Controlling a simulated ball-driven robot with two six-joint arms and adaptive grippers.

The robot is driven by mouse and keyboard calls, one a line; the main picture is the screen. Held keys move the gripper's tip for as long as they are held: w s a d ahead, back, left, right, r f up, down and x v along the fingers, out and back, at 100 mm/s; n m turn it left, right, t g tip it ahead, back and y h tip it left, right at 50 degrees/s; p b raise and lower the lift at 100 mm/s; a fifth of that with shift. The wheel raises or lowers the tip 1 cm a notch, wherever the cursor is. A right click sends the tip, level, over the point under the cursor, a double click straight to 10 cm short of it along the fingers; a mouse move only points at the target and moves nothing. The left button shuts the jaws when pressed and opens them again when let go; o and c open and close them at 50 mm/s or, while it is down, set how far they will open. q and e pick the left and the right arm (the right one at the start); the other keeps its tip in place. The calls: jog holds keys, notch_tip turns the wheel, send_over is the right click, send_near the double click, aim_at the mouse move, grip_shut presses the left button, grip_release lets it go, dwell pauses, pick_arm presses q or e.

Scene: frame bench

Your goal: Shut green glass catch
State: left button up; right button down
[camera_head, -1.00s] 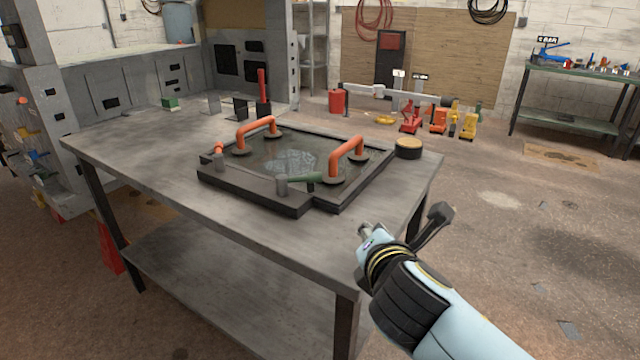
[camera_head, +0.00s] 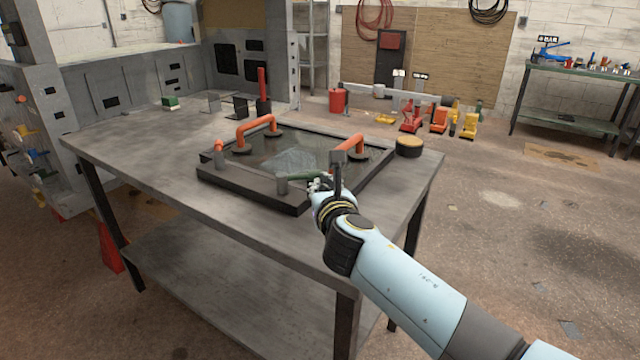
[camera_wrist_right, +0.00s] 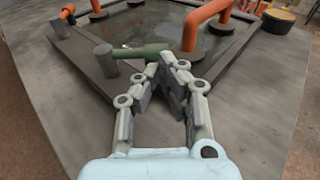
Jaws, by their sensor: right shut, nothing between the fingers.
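The green glass catch (camera_head: 298,177) is a short green bar beside a grey post (camera_head: 281,186) at the near side of a dark frame (camera_head: 250,190). In the right wrist view the green catch (camera_wrist_right: 141,51) lies roughly level, just beyond my fingertips. My right gripper (camera_wrist_right: 168,62) is shut and empty, its tips close to the bar's right part; I cannot tell whether they touch. In the head view my right gripper (camera_head: 320,184) is over the frame's near right corner and partly hides the bar's end. My left gripper is not in view.
Two orange handles on round cups, the left one (camera_head: 256,125) and the right one (camera_head: 350,145), stand on the glass pane (camera_head: 298,158). An orange catch (camera_head: 218,150) is at the frame's left. A round tin (camera_head: 409,147) sits to the right. The table's near left is clear.

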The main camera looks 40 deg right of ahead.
jog(key=shift+x, duration=1.35)
jog(key=shift+w+d+r+n+t+y+p, duration=0.1)
jog(key=shift+w+d+n+t+y+p, duration=0.2)
jog(key=shift+n+y+p, duration=0.25)
jog(key=shift+w+d+r+n+t+y+p, duration=0.1)
jog(key=shift+w+d+n+t+y+p, duration=0.1)
jog(key=shift+d+n+y+p, duration=0.35)
jog(key=shift+w+d+f+n+y, duration=0.1)
jog(key=shift+w+n+y, duration=0.15)
jog(key=shift+y, duration=0.35)
jog(key=shift+w+d+n+y, duration=0.1)
jog(key=shift+w+n+y, duration=0.1)
jog(key=shift+n+y, duration=0.3)
jog(key=shift+w+d+f+n+t+y, duration=0.1)
jog(key=shift+w+n+t+y, duration=0.15)
jog(key=shift+y, duration=0.3)
jog(key=shift+w+d+n+t+y, duration=0.1)
jog(key=shift+w+n+y, duration=0.15)
jog(key=shift+y, duration=0.3)
jog(key=shift+w+d+f+n+y+b, duration=0.15)
jog(key=shift+w+n+y+b, duration=0.25)
jog(key=shift+n+y, duration=0.35)
jog(key=shift+w+d, duration=0.1)
jog(key=shift+w, duration=0.35)
jog(key=shift+r, duration=0.2)
